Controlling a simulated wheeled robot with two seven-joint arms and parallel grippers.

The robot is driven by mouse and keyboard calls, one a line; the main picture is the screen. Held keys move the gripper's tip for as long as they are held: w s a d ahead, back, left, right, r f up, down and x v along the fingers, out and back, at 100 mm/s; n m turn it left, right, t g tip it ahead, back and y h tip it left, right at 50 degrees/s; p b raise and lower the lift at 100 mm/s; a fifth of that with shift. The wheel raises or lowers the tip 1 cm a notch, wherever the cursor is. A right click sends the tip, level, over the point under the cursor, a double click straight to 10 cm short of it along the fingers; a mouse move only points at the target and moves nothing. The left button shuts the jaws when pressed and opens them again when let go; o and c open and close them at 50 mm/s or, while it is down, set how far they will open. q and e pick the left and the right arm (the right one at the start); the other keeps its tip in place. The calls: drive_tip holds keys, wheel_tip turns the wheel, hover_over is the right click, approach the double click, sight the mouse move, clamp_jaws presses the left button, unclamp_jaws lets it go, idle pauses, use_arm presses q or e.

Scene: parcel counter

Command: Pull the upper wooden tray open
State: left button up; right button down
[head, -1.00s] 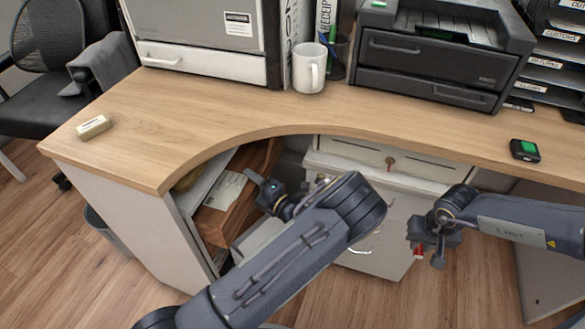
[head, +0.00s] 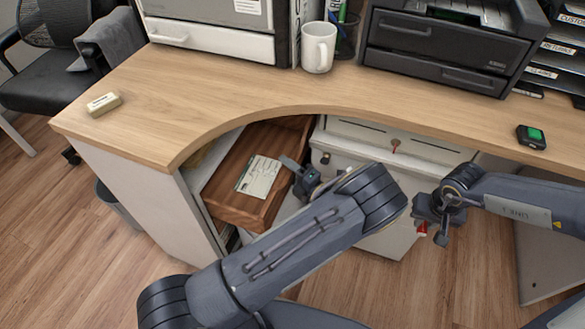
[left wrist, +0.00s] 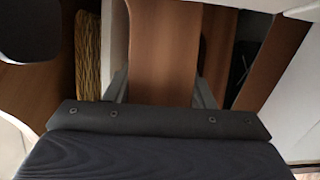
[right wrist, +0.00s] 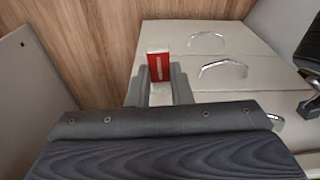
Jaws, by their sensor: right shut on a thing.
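The upper wooden tray (head: 222,198) is pulled partly out under the curved counter edge, with a pale printed card (head: 259,177) lying in it. My left gripper (head: 298,172) is at the tray's outer right side. In the left wrist view its fingers (left wrist: 161,90) stand wide apart, with a brown wooden surface (left wrist: 163,50) between them; whether they touch it I cannot tell. My right gripper (head: 436,222) is away to the right, over the floor. In the right wrist view it is shut on a small red and white box (right wrist: 158,66).
A grey drawer cabinet (head: 350,145) with a key in its top stands right of the tray. The wooden counter (head: 240,90) overhangs it and carries a white mug (head: 318,47), a small beige block (head: 103,104) and a black device with a green screen (head: 531,137). Floor in front is open.

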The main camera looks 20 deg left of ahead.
use_arm(q)
drive_tip(key=o, duration=0.5)
drive_tip(key=shift+c, duration=0.2)
drive_tip(key=p+v, duration=0.2)
drive_tip(key=v, duration=1)
use_arm(e)
wheel_tip(320, 180, up, 2)
drive_tip(key=shift+r, duration=0.15)
use_arm(q)
drive_tip(key=shift+f, duration=0.1)
use_arm(e)
drive_tip(key=shift+d, duration=0.1)
